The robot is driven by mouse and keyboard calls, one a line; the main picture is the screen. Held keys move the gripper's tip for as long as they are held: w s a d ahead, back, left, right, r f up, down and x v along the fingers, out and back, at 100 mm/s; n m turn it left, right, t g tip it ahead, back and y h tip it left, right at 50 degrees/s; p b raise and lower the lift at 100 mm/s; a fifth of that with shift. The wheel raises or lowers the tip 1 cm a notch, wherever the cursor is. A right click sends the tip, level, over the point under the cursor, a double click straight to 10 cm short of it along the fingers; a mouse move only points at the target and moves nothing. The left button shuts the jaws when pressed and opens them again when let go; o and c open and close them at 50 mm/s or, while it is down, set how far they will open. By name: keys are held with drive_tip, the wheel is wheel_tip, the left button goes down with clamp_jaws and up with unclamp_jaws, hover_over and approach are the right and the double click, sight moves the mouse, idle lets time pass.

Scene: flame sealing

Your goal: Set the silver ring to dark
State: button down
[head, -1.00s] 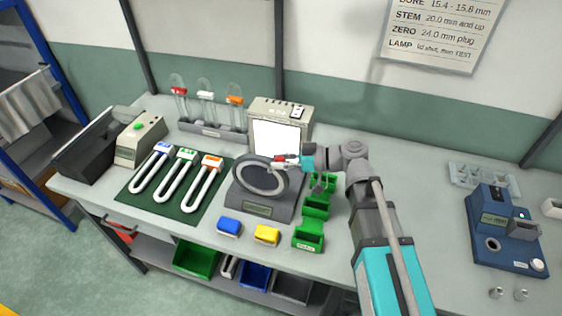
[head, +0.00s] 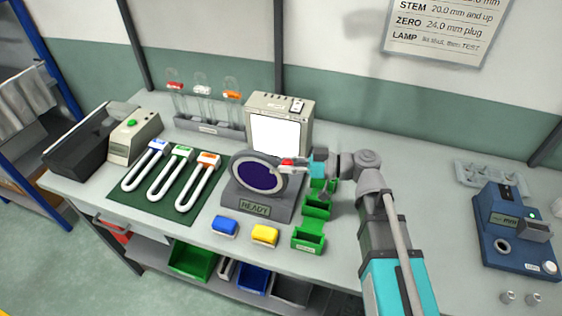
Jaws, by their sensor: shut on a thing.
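The silver ring (head: 236,166) stands upright and tilted back on a dark grey stand (head: 268,212) in the middle of the bench. The window inside the ring (head: 257,176) looks dark purple. A small red part shows at the fingers. The exact contact is too small to make out.
A lit white panel (head: 276,137) stands behind the ring. Blue (head: 225,227) and yellow (head: 265,236) blocks and green bins (head: 308,239) lie in front. A green mat (head: 136,193) with white U-shaped tubes is at left. A blue device (head: 512,243) is at right.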

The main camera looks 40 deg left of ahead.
drive_tip(key=shift+s+d+f, duration=0.1)
drive_tip(key=shift+s, duration=0.05)
drive_tip(key=shift+c, duration=1.7)
unclamp_jaws()
